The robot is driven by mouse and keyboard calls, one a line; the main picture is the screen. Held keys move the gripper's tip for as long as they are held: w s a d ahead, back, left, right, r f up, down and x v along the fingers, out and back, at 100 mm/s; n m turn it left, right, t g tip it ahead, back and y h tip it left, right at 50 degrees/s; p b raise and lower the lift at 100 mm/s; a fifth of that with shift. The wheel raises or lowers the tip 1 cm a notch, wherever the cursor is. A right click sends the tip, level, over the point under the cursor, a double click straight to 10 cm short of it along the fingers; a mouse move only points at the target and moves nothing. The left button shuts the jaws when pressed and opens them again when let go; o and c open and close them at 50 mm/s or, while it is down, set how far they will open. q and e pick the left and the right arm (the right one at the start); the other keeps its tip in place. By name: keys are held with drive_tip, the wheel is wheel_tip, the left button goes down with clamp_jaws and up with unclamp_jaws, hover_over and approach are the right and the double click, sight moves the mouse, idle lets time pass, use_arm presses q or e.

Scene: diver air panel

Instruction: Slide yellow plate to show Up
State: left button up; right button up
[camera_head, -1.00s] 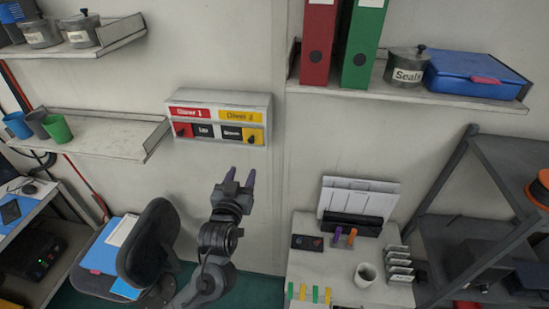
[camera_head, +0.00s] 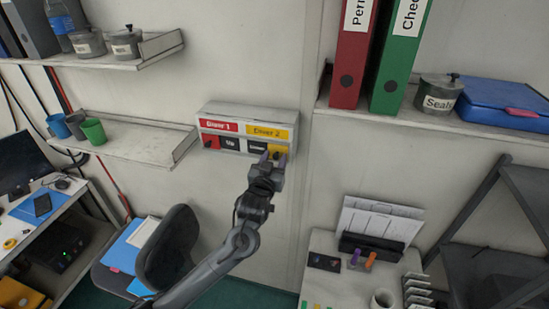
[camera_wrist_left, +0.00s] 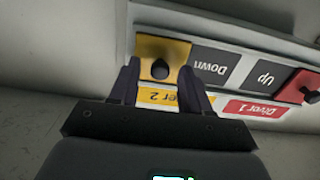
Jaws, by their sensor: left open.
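The diver panel (camera_head: 248,112) is a pale wall box with a red "Diver 1" label and a yellow "Diver 2" label. Under them, from left to right, are a red plate (camera_head: 211,142) with a dark knob, a black "Up" field, a black "Down" field and the yellow plate (camera_head: 278,149) at the right end. My left gripper (camera_head: 272,160) is open in front of the yellow plate. In the left wrist view, which is upside down, its fingers (camera_wrist_left: 160,75) stand on either side of the yellow plate's black knob (camera_wrist_left: 160,70). Contact cannot be told. My right gripper is not in view.
A shelf with cups (camera_head: 92,130) is left of the panel. A shelf with binders (camera_head: 402,60) and a blue case (camera_head: 505,100) is at the upper right. A chair (camera_head: 168,248) and a white desk are below. The wall right around the panel is bare.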

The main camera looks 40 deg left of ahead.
use_arm(q)
drive_tip(key=shift+w, duration=0.15)
clamp_jaws()
drive_tip(key=shift+a, duration=0.1)
idle(0.3)
